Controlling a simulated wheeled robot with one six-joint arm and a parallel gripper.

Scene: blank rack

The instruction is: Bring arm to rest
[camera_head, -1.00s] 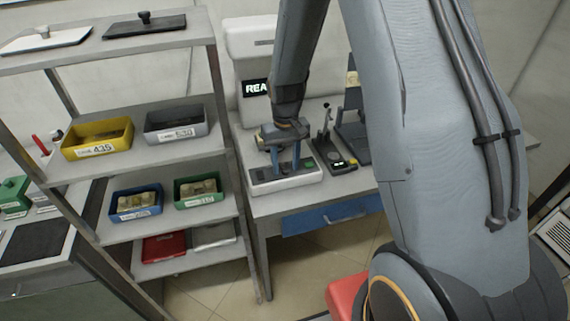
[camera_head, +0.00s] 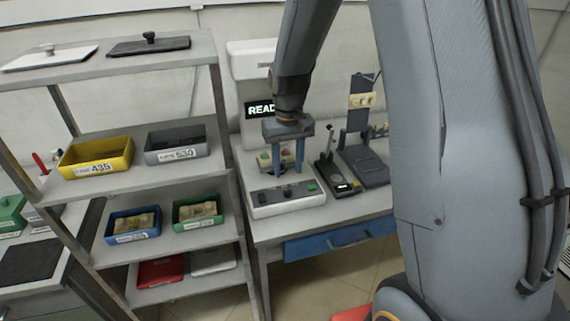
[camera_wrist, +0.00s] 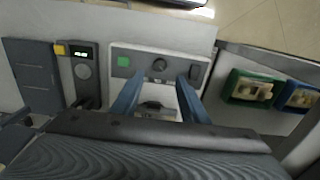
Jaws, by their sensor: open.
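My gripper (camera_head: 288,168) hangs from my arm over the bench (camera_head: 262,232), with its two blue fingers pointing down. The fingers are apart. In the wrist view my gripper (camera_wrist: 158,100) shows its fingers spread over a white device (camera_wrist: 160,62) with a green button and dark knobs. The same white device (camera_head: 268,204) sits on the bench in the head view. A tan piece lies behind the fingers, partly hidden; I cannot tell whether it touches them.
A shelf rack at left holds a yellow bin (camera_head: 92,170), a grey bin (camera_head: 182,158), a blue bin (camera_head: 118,238) and a green bin (camera_head: 208,224). A small dark meter (camera_head: 342,188) and a dark stand (camera_head: 372,180) stand right of my gripper. A lit display (camera_head: 260,109) is behind.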

